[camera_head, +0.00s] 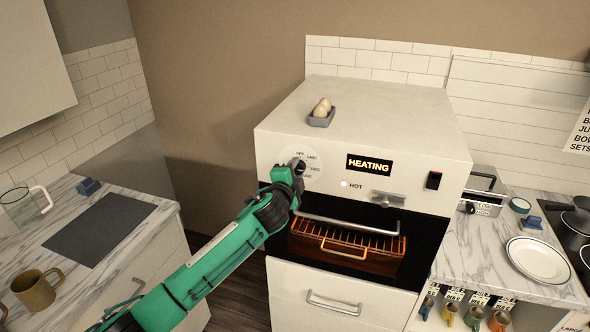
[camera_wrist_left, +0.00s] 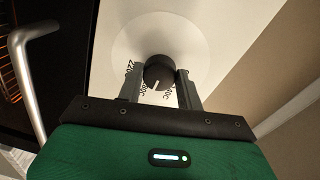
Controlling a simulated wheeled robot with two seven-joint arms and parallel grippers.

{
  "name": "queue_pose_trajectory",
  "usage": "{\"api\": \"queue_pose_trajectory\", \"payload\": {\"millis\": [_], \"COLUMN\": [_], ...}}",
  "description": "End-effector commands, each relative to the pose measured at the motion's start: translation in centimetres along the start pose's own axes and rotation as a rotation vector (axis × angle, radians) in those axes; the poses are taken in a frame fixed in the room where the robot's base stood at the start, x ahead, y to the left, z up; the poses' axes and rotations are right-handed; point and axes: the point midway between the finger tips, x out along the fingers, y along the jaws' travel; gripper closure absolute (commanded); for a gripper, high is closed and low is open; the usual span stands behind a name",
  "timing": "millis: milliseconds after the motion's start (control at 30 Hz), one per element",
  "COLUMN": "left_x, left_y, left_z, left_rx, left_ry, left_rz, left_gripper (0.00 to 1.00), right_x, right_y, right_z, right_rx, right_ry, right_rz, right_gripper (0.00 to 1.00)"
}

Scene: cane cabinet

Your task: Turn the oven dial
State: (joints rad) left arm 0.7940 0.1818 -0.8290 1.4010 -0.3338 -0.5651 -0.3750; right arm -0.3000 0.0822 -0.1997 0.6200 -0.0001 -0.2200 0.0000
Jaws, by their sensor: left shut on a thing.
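The white oven (camera_head: 370,125) has a round dial at the left of its front panel. The dial's pale printed face (camera_head: 313,175) shows around my left gripper (camera_head: 297,168), which covers most of the knob in the head view. In the left wrist view the black oven dial knob (camera_wrist_left: 157,70) has a white pointer line. The fingers of my left gripper (camera_wrist_left: 160,80) stand on either side of the knob, shut on it. Printed temperature marks show partly beside the fingers. A display (camera_head: 369,165) on the panel reads HEATING. My right gripper is not in view.
A handle bar (camera_head: 350,222) crosses above a wire rack (camera_head: 348,242) in the dark oven opening below the panel. A small egg tray (camera_head: 321,120) sits on top. Counters flank the oven, with a mug (camera_head: 38,290) at left.

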Motion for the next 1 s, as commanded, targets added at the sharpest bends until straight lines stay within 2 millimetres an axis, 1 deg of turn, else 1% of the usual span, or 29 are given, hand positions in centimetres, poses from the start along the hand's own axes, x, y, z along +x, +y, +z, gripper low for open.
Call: {"api": "queue_pose_trajectory", "payload": {"millis": [200,400,900,933,1000], "left_x": [0.00,-0.01,-0.02,-0.02,-0.01], "left_y": [-0.02,0.07,0.16,0.16,0.14], "left_z": [0.01,0.00,-0.02,-0.02,-0.02], "left_rx": [0.111,0.166,0.181,0.181,0.181], "left_ry": [-0.006,-0.008,-0.008,-0.008,-0.008], "left_rz": [0.000,0.000,0.000,0.000,0.000], "left_gripper": [0.86,0.86,0.86,0.60,0.46], "right_x": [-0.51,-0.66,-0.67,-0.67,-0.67], "right_y": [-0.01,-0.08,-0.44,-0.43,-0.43], "right_z": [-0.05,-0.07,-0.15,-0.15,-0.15], "right_rx": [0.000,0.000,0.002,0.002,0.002], "right_ry": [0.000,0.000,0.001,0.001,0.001], "right_rz": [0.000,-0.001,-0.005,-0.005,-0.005], "right_gripper": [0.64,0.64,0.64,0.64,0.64]}}
